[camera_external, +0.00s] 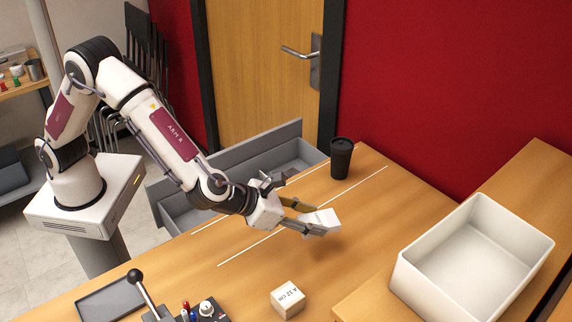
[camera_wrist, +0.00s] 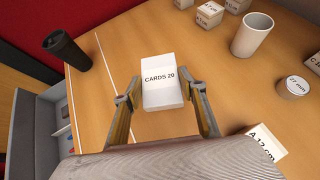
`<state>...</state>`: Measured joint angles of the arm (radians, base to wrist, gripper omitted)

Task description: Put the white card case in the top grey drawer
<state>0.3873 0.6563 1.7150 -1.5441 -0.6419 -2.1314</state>
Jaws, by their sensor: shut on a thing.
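The white card case (camera_wrist: 162,93), labelled "CARDS 20", is between the fingers of my gripper (camera_wrist: 161,95). In the external view my gripper (camera_external: 309,217) is shut on the card case (camera_external: 322,217), which seems to be a little above the wooden table, with a faint shadow under it. The grey drawer (camera_external: 299,126) is pulled open beyond the table's far left edge, behind my forearm, which hides part of it. Its grey edge also shows at the lower left of the wrist view (camera_wrist: 49,122).
A black cup (camera_external: 341,160) stands near the table's back edge, right of the drawer. A white bin (camera_external: 412,272) sits at the right. A labelled block (camera_external: 288,299) and a control box with a lever (camera_external: 142,290) are in front. A white cup (camera_wrist: 252,35) stands among several blocks.

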